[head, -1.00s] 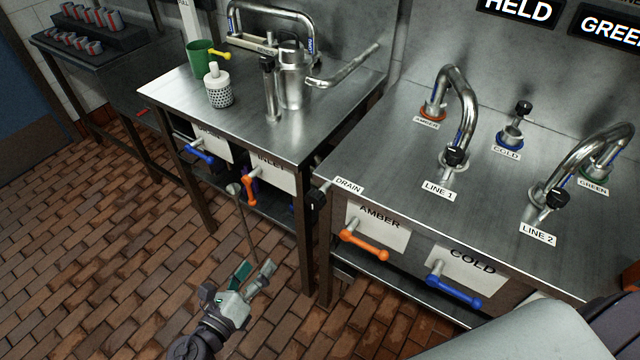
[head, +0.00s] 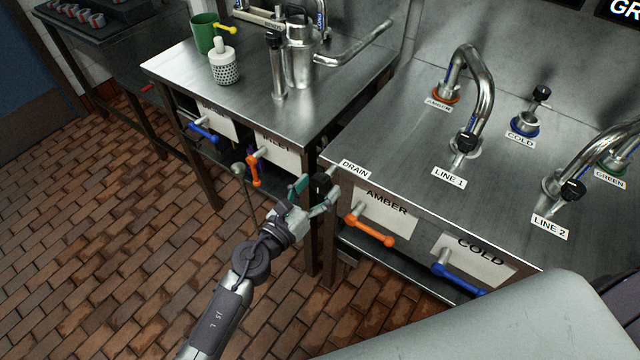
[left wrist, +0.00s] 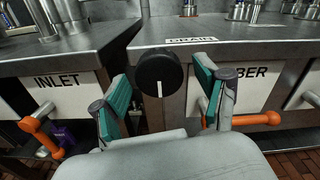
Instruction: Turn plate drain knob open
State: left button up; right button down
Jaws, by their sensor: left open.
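The drain knob (left wrist: 159,72) is a round black knob with a white line on its face pointing down. It sits on the side of the right-hand steel counter under the DRAIN label (left wrist: 191,40). In the head view the knob (head: 321,184) is partly behind my gripper. My left gripper (head: 312,192) is open in front of the knob. In the left wrist view its two teal-padded fingers (left wrist: 163,100) stand on either side of the knob, with gaps visible; contact cannot be told. My right gripper is not in view.
An orange AMBER lever (head: 370,231) is just right of my left gripper, and an orange INLET lever (head: 255,171) is to its left. A blue COLD lever (head: 458,279) is further right. The brick floor (head: 110,240) at left is free.

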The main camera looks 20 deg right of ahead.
pick_arm(q)
jog(key=shift+w+d, duration=0.35)
jog(key=shift+d, duration=0.1)
jog(key=c, duration=1.2)
